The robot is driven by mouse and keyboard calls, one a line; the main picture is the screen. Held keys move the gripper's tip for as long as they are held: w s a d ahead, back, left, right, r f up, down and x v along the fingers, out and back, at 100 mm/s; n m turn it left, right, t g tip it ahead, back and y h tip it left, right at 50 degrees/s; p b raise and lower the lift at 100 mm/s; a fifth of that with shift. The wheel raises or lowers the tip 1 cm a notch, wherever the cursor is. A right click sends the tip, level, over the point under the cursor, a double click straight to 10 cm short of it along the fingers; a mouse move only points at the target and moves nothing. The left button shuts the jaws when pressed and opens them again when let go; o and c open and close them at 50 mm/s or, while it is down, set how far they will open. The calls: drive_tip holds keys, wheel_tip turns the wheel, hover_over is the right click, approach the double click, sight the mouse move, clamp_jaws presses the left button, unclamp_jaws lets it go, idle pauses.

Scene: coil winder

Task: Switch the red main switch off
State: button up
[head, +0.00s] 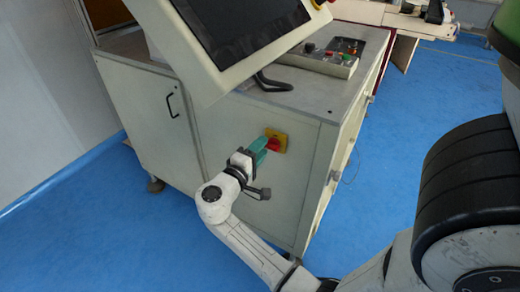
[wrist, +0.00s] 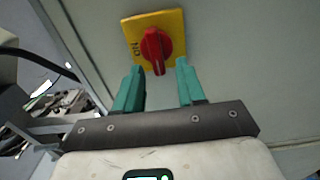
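The red main switch (wrist: 155,46) is a rotary knob on a yellow square plate (wrist: 174,19). The plate is fixed to the side of the grey machine cabinet, and the knob's grip points roughly down in the wrist view. In the head view the switch (head: 274,145) is partly hidden by my gripper (head: 262,147). In the wrist view my gripper (wrist: 160,75) has its two green fingers apart, with nothing held. The fingertips are just below the knob, one to each side; I cannot tell whether they touch the panel.
A screen panel (head: 240,30) overhangs the cabinet above my arm. A control box (head: 322,60) with buttons sits on the cabinet top (head: 312,96). A black door handle (head: 172,105) sticks out at left. Blue floor (head: 90,215) is free at left.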

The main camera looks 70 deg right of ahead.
drive_tip(key=v, duration=1)
drive_tip(key=shift+a, duration=0.2)
drive_tip(key=shift+f, duration=0.1)
drive_tip(key=s+a+f+t+y+p, duration=0.3)
drive_tip(key=s+a+f+y+p, duration=0.15)
drive_tip(key=s+f+y, duration=0.35)
drive_tip(key=s+a+n+t+y+p, duration=0.1)
drive_tip(key=a+y+p, duration=0.1)
drive_tip(key=a+y, duration=0.2)
drive_tip(key=s+a+r+n+t+y+p, duration=0.1)
drive_tip(key=a+y+p, duration=0.1)
drive_tip(key=a+y, duration=0.3)
drive_tip(key=a, duration=0.3)
drive_tip(key=shift+s+a+r, duration=0.2)
drive_tip(key=shift+s+a, duration=0.1)
drive_tip(key=shift+s, duration=0.05)
